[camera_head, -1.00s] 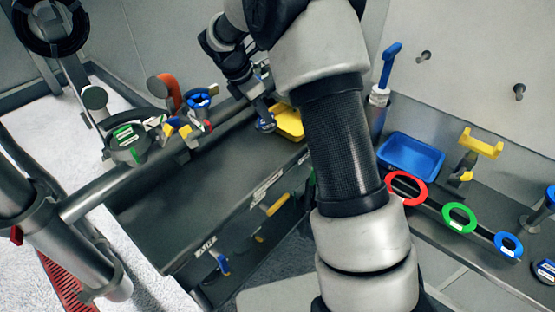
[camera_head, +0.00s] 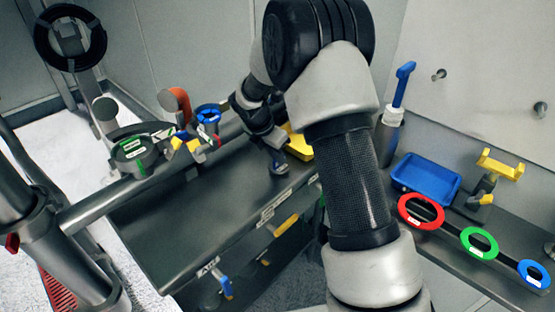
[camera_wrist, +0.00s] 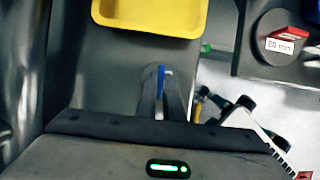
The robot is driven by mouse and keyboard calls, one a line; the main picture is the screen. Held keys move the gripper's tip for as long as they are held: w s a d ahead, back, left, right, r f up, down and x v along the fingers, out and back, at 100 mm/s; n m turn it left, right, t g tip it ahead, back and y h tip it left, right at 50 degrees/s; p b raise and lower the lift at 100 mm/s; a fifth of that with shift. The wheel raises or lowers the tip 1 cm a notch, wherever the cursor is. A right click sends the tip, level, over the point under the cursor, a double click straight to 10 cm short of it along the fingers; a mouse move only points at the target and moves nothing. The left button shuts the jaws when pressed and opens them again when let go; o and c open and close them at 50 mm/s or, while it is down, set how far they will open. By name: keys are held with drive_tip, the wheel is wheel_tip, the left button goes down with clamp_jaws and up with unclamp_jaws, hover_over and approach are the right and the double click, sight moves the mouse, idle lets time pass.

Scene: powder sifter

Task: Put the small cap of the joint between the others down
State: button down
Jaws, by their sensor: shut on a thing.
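My gripper (camera_head: 277,158) points down over the dark bench top, just in front of the yellow tray (camera_head: 299,147). It is shut on a small grey and blue piece, seemingly the small cap (camera_head: 279,169), low at the bench surface. Whether the cap touches the bench I cannot tell. In the wrist view, the cap shows as a thin blue edge (camera_wrist: 161,78) between the fingers, and the yellow tray (camera_wrist: 150,33) lies beyond it. The other joint parts cannot be told apart for sure.
At left on the pipe sit a round green-marked lid (camera_head: 133,152), a yellow and blue clamp (camera_head: 184,142) and a blue ring (camera_head: 208,114). At right are a blue tray (camera_head: 428,176) and red (camera_head: 421,211), green (camera_head: 479,242) and blue rings. The bench left of my gripper is clear.

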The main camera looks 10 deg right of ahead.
drive_tip(key=shift+f, duration=0.35)
drive_tip(key=c, duration=2.3)
unclamp_jaws()
drive_tip(key=shift+f, duration=0.15)
drive_tip(key=o, duration=0.4)
